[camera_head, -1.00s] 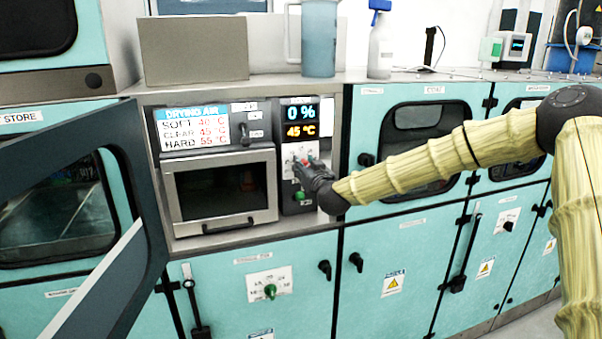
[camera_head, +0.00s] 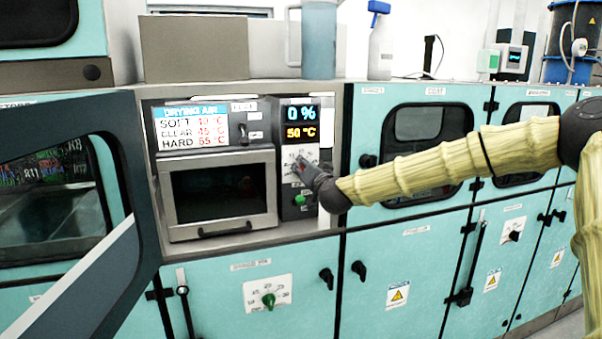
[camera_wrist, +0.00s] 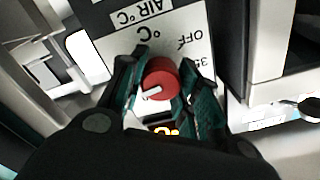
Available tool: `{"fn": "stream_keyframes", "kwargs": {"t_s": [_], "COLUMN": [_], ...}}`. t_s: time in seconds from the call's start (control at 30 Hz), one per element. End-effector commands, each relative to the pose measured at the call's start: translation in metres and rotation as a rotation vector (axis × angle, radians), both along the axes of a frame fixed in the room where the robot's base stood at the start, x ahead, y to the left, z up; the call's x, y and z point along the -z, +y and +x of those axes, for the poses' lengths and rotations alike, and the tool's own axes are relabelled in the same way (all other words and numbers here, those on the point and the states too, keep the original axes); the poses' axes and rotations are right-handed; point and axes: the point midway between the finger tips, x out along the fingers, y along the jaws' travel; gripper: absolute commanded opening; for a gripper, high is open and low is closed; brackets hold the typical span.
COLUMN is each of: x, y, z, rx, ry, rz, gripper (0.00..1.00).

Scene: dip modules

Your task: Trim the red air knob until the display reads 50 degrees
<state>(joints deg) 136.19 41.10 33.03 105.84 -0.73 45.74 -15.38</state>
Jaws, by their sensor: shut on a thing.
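The red air knob (camera_wrist: 160,79) sits on a white dial plate (camera_wrist: 170,30) marked AIR °C, with OFF and 35 legible in the wrist view. A white pointer mark shows on its face. My gripper (camera_wrist: 163,90) is shut on the knob, one teal-padded finger on each side. In the head view my gripper (camera_head: 305,172) reaches the control panel from the right and hides most of the knob. The display (camera_head: 300,132) above reads 50 °C in yellow, under 0 % in blue.
A sign (camera_head: 200,127) lists SOFT, CLEAR and HARD temperatures left of the panel. Below it is a small closed oven-like door (camera_head: 220,233). A green knob (camera_head: 300,200) sits under my gripper. An open dark-framed door (camera_head: 140,190) stands at the left.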

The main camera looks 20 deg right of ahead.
Motion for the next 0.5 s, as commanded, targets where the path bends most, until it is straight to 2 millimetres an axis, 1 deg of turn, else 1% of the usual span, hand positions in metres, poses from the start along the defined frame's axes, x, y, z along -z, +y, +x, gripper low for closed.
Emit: {"fn": "stream_keyframes", "kwargs": {"t_s": [0.03,0.33,0.37,0.4,0.47,0.5], "x": [-0.0029,-0.0035,-0.0035,-0.0034,-0.003,-0.0026], "y": [-0.0026,-0.0026,-0.0026,-0.0024,-0.0018,-0.0012], "z": [0.0009,0.0011,0.0011,0.0011,0.0011,0.001], "rx": [0.005,0.005,0.005,0.005,0.004,0.003], "ry": [-0.005,-0.006,-0.006,-0.005,-0.004,-0.004], "rz": [0.003,0.003,0.003,0.003,0.003,0.003], "gripper": [0.08,0.08,0.36,0.43,0.54,0.54]}}
